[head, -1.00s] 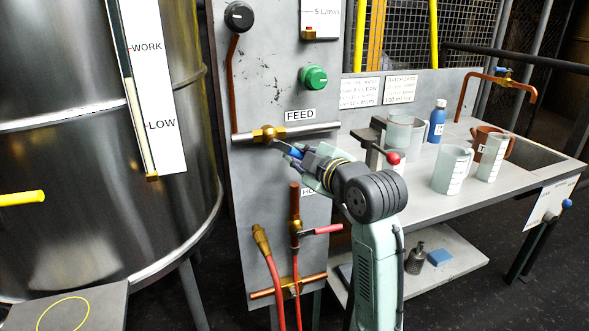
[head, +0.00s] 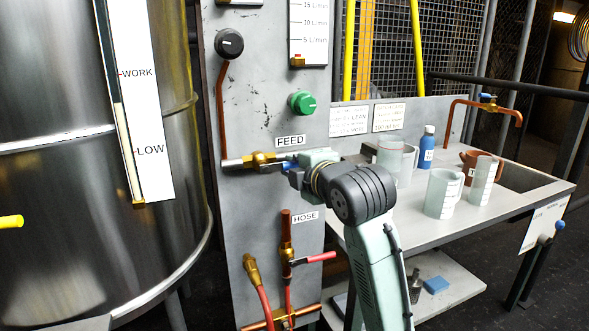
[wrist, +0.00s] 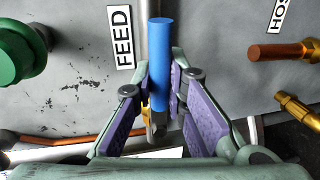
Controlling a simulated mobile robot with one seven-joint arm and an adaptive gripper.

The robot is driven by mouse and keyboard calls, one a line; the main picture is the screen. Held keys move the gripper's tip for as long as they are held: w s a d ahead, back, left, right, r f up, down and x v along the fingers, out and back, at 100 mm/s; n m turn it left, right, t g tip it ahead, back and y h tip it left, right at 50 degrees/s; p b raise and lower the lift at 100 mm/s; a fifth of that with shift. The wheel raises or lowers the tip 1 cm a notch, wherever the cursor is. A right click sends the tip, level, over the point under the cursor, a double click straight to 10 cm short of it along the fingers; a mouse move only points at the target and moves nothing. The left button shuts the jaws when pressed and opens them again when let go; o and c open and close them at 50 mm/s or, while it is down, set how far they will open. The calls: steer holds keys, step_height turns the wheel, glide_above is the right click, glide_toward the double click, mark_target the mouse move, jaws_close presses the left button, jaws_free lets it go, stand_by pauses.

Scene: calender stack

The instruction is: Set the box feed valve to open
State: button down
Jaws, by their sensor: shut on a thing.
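The feed valve (head: 258,161) is a brass body on a horizontal metal pipe, below the FEED label (head: 290,141). Its blue-sleeved lever (wrist: 160,60) points right from the body, roughly in line with the pipe. My gripper (head: 291,166) is at the lever, right of the brass body, and is shut on the blue sleeve. In the wrist view the fingers (wrist: 160,88) stand on both sides of the sleeve, whose end sticks out beyond them. In the head view my gripper hides most of the lever and the right part of the pipe.
A green knob (head: 303,102) and a black knob (head: 229,43) sit higher on the panel. Below is the HOSE valve with a red lever (head: 318,257). The bench (head: 400,225) at right holds jugs and a blue bottle (head: 427,149). A steel tank (head: 60,190) stands left.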

steer(key=shift+r, duration=0.1)
steer(key=c, duration=1.6)
jaws_free()
steer(key=v, duration=1.2)
